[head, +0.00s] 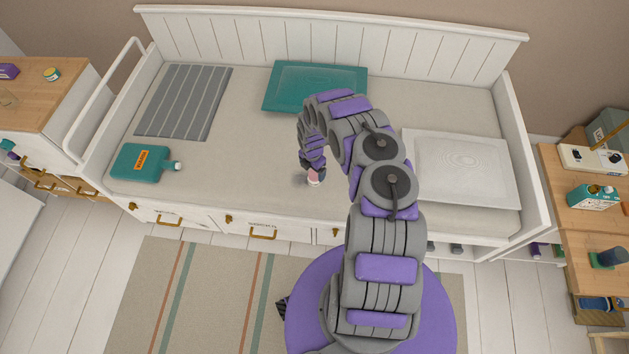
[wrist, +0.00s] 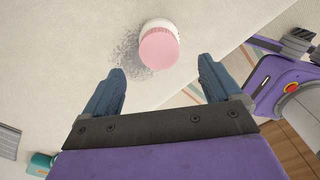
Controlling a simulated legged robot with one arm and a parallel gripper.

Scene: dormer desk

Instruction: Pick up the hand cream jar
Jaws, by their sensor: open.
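The hand cream jar (wrist: 160,47) is white with a pink lid and stands on the pale daybed mattress. In the head view the jar (head: 314,180) is near the mattress's front edge, partly hidden by my gripper (head: 313,173). In the wrist view my gripper (wrist: 160,85) is open and empty. The jar shows beyond the fingertips, roughly centred between the two fingers, and does not touch them.
On the daybed (head: 240,150) lie a teal hot-water bottle (head: 140,162), a grey striped mat (head: 185,102), a teal cushion (head: 300,85) and a white cushion (head: 460,168). A wooden desk (head: 575,220) stands at right.

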